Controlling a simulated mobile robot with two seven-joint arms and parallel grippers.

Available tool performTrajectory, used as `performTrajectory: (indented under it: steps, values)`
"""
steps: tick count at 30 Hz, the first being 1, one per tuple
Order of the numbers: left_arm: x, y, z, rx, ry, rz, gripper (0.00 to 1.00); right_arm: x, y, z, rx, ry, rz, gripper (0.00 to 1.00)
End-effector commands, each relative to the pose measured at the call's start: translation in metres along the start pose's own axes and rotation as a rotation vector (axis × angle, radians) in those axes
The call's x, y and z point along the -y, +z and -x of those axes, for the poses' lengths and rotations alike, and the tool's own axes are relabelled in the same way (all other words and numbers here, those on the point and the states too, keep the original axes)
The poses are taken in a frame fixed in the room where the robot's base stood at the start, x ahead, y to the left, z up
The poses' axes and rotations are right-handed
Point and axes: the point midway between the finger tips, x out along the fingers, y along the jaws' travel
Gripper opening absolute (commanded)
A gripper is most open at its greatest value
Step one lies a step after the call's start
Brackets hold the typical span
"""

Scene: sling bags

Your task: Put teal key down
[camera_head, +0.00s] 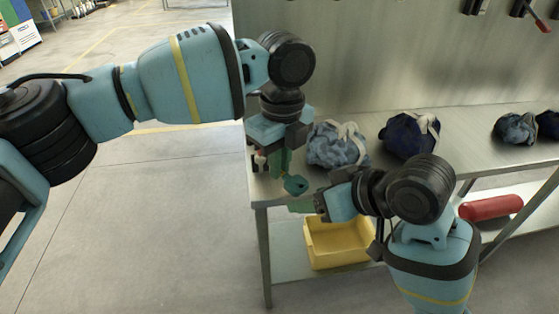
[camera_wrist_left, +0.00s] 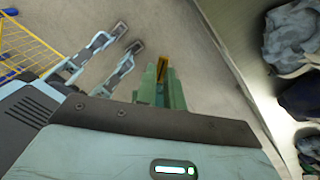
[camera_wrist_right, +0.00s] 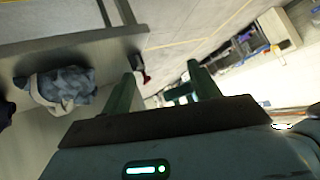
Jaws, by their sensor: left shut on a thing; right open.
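The teal key (camera_head: 296,185) shows as a small teal piece just below the fingers of my left gripper (camera_head: 286,168), past the table's left end. My left gripper is shut on it; the fingers also show in the left wrist view (camera_wrist_left: 162,85), where the key is hard to make out. My right gripper (camera_head: 300,206) is open, just below and to the right of the key. In the right wrist view, a teal piece (camera_wrist_right: 179,93) shows between the two spread fingers (camera_wrist_right: 162,90); I cannot tell whether they touch it.
A metal table (camera_head: 462,150) bears a grey-blue bag (camera_head: 335,148), a navy bag (camera_head: 402,137) and more bags at the right. A small dark and red item (camera_head: 258,161) is at its left end. A yellow bin (camera_head: 338,246) and red cylinder (camera_head: 490,207) are on the lower shelf.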

Motion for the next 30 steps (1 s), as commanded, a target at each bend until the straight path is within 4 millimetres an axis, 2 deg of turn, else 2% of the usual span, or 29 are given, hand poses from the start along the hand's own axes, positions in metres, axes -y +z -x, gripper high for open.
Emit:
performTrajectory:
  steps: [1, 5, 6, 13, 18, 24, 27, 30]
  values:
    - [0.000, 0.000, 0.000, 0.000, 0.000, 0.000, 0.00, -0.009, 0.016, -0.018, -0.011, 0.007, -0.056, 0.61]
    - [0.000, 0.000, 0.000, 0.000, 0.000, 0.000, 0.00, -0.034, 0.054, -0.051, -0.055, 0.053, -0.157, 0.61]
    - [0.000, 0.000, 0.000, 0.000, 0.000, 0.000, 0.00, -0.041, 0.069, -0.060, -0.065, 0.072, -0.181, 0.61]
    - [0.000, 0.000, 0.000, 0.000, -0.001, 0.000, 0.00, -0.073, 0.164, -0.095, -0.095, 0.205, -0.263, 0.61]
    - [0.000, 0.000, 0.001, 0.000, -0.001, 0.000, 0.00, -0.083, 0.243, -0.102, -0.092, 0.303, -0.267, 0.61]
    - [0.000, 0.000, 0.001, 0.000, -0.001, 0.000, 0.00, -0.080, 0.332, -0.093, -0.070, 0.396, -0.223, 0.61]
    - [0.000, 0.000, 0.001, 0.001, -0.001, 0.000, 0.00, -0.073, 0.368, -0.085, -0.059, 0.426, -0.193, 0.61]
    - [0.000, 0.000, 0.001, 0.001, -0.001, 0.000, 0.00, -0.067, 0.395, -0.077, -0.049, 0.444, -0.165, 0.61]
